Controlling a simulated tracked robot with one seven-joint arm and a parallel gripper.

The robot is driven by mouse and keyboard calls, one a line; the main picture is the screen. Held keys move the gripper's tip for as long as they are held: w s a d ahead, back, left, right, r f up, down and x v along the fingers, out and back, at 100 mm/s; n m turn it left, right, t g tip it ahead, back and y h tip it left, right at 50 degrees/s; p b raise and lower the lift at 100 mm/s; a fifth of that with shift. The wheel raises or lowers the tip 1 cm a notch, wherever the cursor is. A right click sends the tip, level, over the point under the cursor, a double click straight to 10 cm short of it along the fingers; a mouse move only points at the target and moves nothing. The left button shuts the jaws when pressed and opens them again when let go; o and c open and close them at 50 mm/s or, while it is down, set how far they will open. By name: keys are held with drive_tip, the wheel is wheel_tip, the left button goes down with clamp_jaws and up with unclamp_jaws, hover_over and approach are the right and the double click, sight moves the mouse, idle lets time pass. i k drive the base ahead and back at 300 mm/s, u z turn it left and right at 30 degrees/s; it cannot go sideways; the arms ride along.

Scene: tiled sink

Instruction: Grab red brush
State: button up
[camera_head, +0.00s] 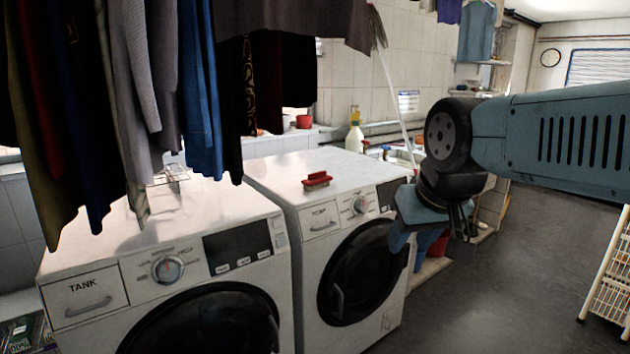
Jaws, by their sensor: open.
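A small red brush (317,180) lies on the white top of the right washing machine (289,174), near its front edge. My gripper (402,236) hangs at the end of my blue arm, to the right of the brush and in front of that machine's right side. It is apart from the brush, with clear space between them. The gripper is open and I see nothing between its fingers, though its fingertips are small and dark here.
Clothes (190,80) hang low over the left washing machine (150,262). A wire rack (172,176) stands on that machine. A spray bottle (355,135) stands behind the right machine. A white basket rack (612,270) is at the right edge. The grey floor (500,285) is open.

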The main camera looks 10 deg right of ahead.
sight(317, 180)
drive_tip(key=u, duration=0.1)
drive_tip(key=i, duration=0.65)
drive_tip(key=z, duration=2.55)
drive_tip(key=i, duration=1.8)
drive_tip(key=u, duration=0.25)
